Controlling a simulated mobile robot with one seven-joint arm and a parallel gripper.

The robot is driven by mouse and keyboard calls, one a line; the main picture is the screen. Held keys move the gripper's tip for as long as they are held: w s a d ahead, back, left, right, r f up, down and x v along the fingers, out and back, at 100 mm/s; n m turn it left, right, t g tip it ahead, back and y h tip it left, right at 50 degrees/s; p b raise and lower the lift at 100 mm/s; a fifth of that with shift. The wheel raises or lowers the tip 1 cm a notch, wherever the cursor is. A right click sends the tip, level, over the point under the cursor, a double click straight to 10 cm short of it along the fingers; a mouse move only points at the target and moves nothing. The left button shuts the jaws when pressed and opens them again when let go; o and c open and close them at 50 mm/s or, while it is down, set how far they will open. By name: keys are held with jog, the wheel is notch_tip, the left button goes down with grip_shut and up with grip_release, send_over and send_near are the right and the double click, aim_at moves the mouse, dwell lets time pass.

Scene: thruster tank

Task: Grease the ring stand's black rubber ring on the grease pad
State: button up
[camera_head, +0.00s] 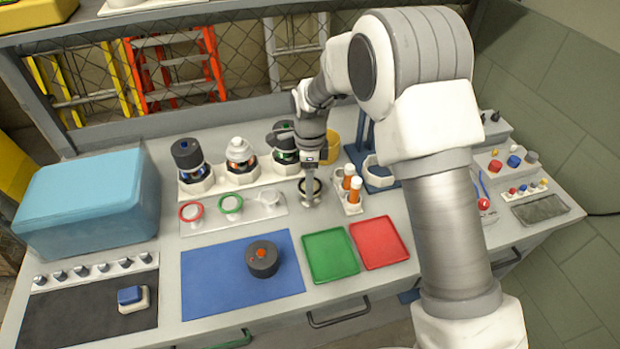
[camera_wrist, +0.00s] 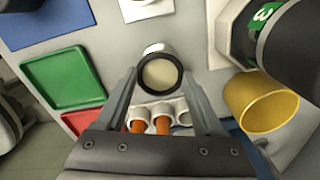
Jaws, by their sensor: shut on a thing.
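The black rubber ring (camera_wrist: 160,88) is held between the two fingertips of my gripper (camera_wrist: 160,74). In the head view my gripper (camera_head: 310,186) reaches down to the same spot, behind the green tray. The ring frames the cream round top of what looks like the grease pad (camera_wrist: 159,72), a short round holder. Whether the ring touches the pad I cannot tell. The ring stand (camera_head: 250,214) is to the left in the head view. It carries a red ring (camera_head: 191,212) and a green ring (camera_head: 231,205); its right post (camera_head: 268,197) has no ring.
A white rack with orange vials (camera_head: 351,188) stands close to the right of my gripper. Thrusters (camera_head: 241,158) and a yellow cup (camera_wrist: 262,103) stand behind. A green tray (camera_head: 330,255), red tray (camera_head: 379,243) and blue mat (camera_head: 215,285) lie in front.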

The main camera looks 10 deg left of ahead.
jog(key=shift+f, duration=0.2)
jog(key=n, duration=0.4)
jog(key=shift+n, duration=0.4)
jog(key=m, duration=0.5)
jog(key=shift+b, duration=0.35)
jog(key=m, duration=0.4)
jog(key=shift+p, duration=0.4)
